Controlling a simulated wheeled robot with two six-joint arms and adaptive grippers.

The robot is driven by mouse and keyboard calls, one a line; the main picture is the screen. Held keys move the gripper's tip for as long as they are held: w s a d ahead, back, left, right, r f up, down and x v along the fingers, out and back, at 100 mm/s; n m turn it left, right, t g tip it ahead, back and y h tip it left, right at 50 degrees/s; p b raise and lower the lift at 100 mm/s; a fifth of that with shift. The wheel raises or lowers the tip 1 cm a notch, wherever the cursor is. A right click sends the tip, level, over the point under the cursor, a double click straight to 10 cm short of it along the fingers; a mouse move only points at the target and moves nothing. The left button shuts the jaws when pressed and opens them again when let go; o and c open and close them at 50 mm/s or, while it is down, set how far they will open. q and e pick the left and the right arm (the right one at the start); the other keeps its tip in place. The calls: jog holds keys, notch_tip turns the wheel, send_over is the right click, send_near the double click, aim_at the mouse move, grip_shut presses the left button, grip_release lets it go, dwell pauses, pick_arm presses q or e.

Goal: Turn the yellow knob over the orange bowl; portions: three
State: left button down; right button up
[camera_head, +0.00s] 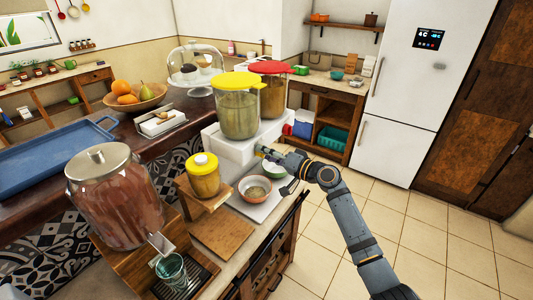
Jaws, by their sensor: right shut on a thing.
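The yellow-lidded clear dispenser (238,112) stands on a white stand (215,143), full of greenish-yellow grain. My right gripper (266,153) is at the front of the stand, below this dispenser, and is shut on the yellow knob (260,148). The knob is small and mostly hidden by the fingers, so its turn angle cannot be told. The orange bowl (254,188) stands below and slightly left of the gripper, with some grain in it. My left gripper is not in view.
A red-lidded dispenser (271,92) stands behind. A green bowl (276,171) sits close under my right gripper. A yellow-lidded jar (204,178) on a wooden stand and a large drink dispenser (118,198) are to the left. The tiled floor at right is clear.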

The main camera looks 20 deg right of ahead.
jog(key=shift+r+m+g+p, duration=0.1)
jog(key=shift+m+g+p, duration=0.3)
jog(key=shift+m+p, duration=2.25)
jog(key=m+b, duration=0.2)
jog(key=m, duration=0.1)
jog(key=shift+b, duration=0.3)
jog(key=o, duration=1.2)
jog(key=shift+d, duration=0.1)
jog(key=v, duration=1.1)
jog(key=shift+s+d+f, duration=0.2)
jog(key=shift+s+d, duration=0.05)
jog(key=shift+d, duration=0.15)
